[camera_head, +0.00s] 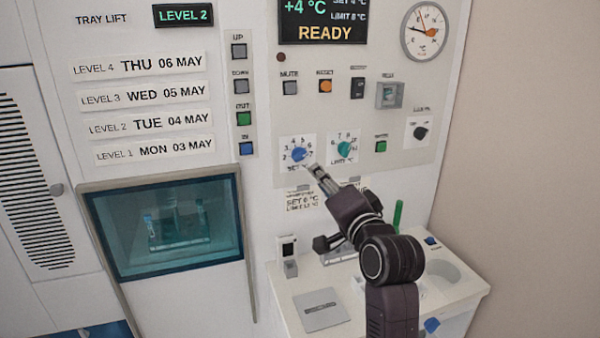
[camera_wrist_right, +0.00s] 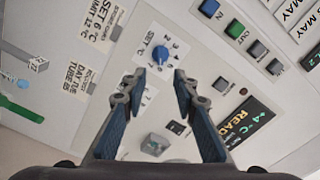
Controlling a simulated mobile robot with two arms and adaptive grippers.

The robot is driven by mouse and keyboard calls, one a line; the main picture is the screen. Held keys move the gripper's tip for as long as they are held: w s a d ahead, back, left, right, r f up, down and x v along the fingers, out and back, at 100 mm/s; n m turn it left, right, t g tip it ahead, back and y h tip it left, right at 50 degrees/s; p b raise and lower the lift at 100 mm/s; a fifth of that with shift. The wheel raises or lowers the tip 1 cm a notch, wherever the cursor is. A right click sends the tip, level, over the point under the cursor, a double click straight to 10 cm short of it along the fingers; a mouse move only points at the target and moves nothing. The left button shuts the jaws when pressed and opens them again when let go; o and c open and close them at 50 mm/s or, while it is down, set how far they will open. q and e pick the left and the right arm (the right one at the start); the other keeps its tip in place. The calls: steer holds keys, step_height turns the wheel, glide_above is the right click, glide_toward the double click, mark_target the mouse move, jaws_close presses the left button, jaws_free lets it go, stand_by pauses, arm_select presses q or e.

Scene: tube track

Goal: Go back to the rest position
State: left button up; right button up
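My right gripper (camera_head: 314,176) is in front of the control panel, with its fingertips close to the blue SET dial (camera_head: 299,154). In the right wrist view the gripper (camera_wrist_right: 160,88) is open, its two fingers apart with nothing between the tips. The blue dial (camera_wrist_right: 160,54) shows just beyond the fingertips, and a gap or light contact cannot be told. The teal LIMIT dial (camera_head: 345,149) is to the right of the blue dial in the head view. My left gripper is not in view.
Below the panel, a white counter (camera_head: 448,295) holds a grey plate (camera_head: 321,310) and a green upright stick (camera_head: 398,215). A glazed lift window (camera_head: 170,265) is at the left. The display (camera_head: 322,22) reads +4 °C and READY. A beige wall closes the right side.

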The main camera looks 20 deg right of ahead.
steer(key=shift+f, duration=0.1)
steer(key=s+f+n+g, duration=0.2)
steer(key=s+f, duration=0.2)
steer(key=f, duration=0.4)
steer(key=s+a+f+n+g, duration=0.1)
steer(key=s+f+n+g, duration=0.1)
steer(key=s+f, duration=0.3)
steer(key=s+a+f+n+g, duration=0.1)
steer(key=s+f+n+g, duration=0.2)
steer(key=f, duration=0.9)
steer(key=shift+s+f, duration=0.4)
steer(key=shift+s, duration=0.45)
steer(key=s+f+n+g, duration=0.35)
steer(key=s+f, duration=0.45)
steer(key=s, duration=0.4)
steer(key=s+f+n+g, duration=0.35)
steer(key=s+f, duration=0.35)
steer(key=s, duration=0.6)
step_height(320, 180, down, 28)
steer(key=s+g, duration=0.2)
steer(key=s+d+f+g, duration=0.1)
steer(key=s+d+f, duration=0.1)
steer(key=s+f, duration=1.2)
steer(key=s, duration=0.2)
steer(key=shift+s+d+h, duration=0.15)
steer(key=shift+s+h, duration=0.15)
